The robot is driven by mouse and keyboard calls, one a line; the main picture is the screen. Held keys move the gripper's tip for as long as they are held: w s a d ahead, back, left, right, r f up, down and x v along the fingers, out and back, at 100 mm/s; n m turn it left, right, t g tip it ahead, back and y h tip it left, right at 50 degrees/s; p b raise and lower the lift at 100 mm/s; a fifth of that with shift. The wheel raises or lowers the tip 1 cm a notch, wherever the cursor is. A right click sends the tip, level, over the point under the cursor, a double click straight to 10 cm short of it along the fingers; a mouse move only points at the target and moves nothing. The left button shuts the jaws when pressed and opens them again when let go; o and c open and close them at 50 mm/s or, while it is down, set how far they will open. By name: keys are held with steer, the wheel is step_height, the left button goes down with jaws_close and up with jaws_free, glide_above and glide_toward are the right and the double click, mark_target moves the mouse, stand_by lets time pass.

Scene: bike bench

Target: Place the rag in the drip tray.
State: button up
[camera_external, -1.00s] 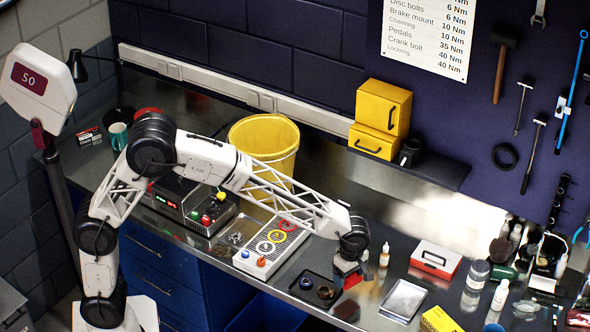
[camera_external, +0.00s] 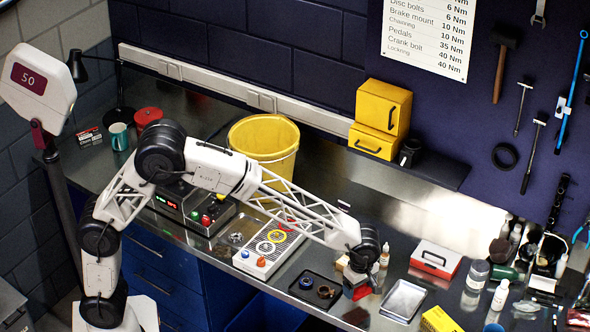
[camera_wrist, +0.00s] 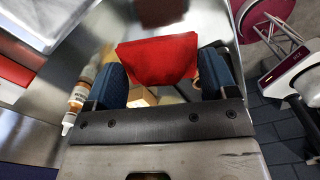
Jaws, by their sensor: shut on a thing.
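The red rag (camera_external: 357,293) is a folded cloth. My gripper (camera_external: 359,284) is shut on it and holds it over the bench, between the black tray and the silver tray. In the wrist view the rag (camera_wrist: 158,60) sits between the two blue fingers of my gripper (camera_wrist: 160,82), sticking out past their tips. A shallow, empty silver tray (camera_external: 403,301), which looks like the drip tray, is just right of my gripper. It also shows at the upper left of the wrist view (camera_wrist: 45,22). The rag is apart from it.
A black tray (camera_external: 306,298) with dark round parts is left of my gripper. A red and white case (camera_external: 435,260), a small bottle (camera_external: 384,256) and a yellow box (camera_external: 439,320) stand around the silver tray. A tan block (camera_external: 342,263) is behind my gripper.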

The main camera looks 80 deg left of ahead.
glide_above(404, 301)
steer(key=shift+f, duration=0.7)
stand_by(0.3)
steer(key=shift+f, duration=1.75)
steer(key=shift+f, duration=0.15)
steer(key=o, duration=0.8)
steer(key=shift+r, duration=6.15)
steer(key=shift+s, duration=0.1)
